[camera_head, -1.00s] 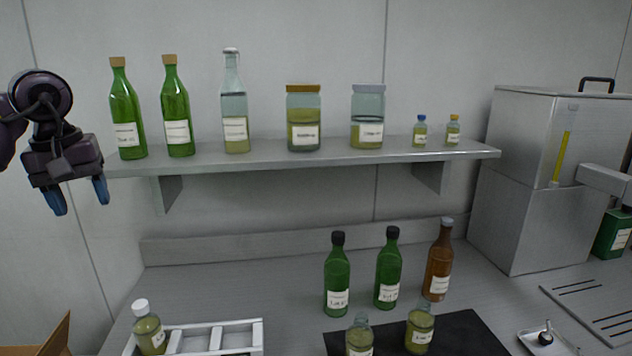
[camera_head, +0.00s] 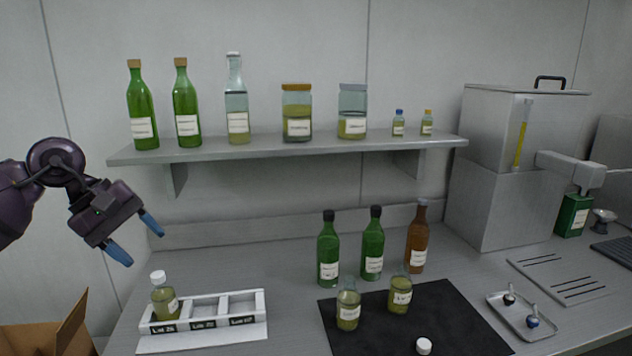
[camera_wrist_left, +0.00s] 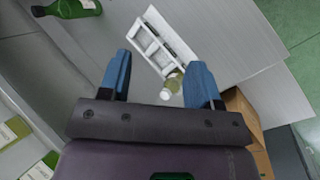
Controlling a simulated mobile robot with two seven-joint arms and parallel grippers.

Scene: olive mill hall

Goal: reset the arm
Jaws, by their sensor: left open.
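My left gripper (camera_head: 136,240) is open and empty, held in the air at the left, in front of the wall and above the left end of the counter. Its blue fingers point down and to the right. In the left wrist view the open fingers (camera_wrist_left: 160,84) have nothing between them up close. Farther off, beyond them, a white rack (camera_wrist_left: 154,44) and a bottle with a white cap (camera_wrist_left: 172,84) show. In the head view that bottle (camera_head: 165,302) stands in the left compartment of the rack (camera_head: 262,306). My right gripper is not in view.
A wall shelf (camera_head: 330,152) holds several bottles and jars, right of the gripper. Dark green bottles (camera_head: 328,262) and a brown bottle (camera_head: 417,246) stand behind a black mat (camera_head: 458,318). A cardboard box (camera_head: 68,330) is at lower left. A steel machine (camera_head: 490,200) stands at right.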

